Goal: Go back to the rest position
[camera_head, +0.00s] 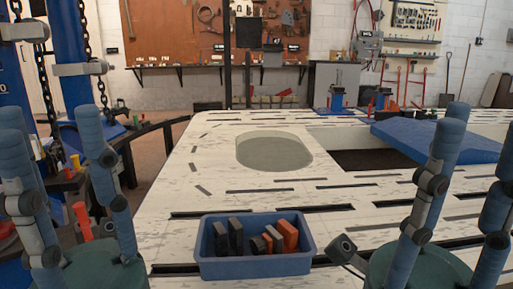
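My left gripper (58,130) stands at the lower left with its blue-grey fingers pointing up, spread apart, and nothing between them. My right gripper (440,175) stands at the lower right, also with its fingers spread and nothing between them. One of its fingers bends out to the left, close to the right side of a blue bin. The blue bin (255,268) sits on the frame bench between the two grippers, apart from the left one. It holds several dark blocks (228,236) and orange blocks (285,236).
The pale slotted bench (210,150) has an oval recess (274,151) and a dark rectangular opening (372,160). A blue slab (440,138) lies at the right. Blue posts with chains (78,60) stand at the left. The bench top behind the bin is clear.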

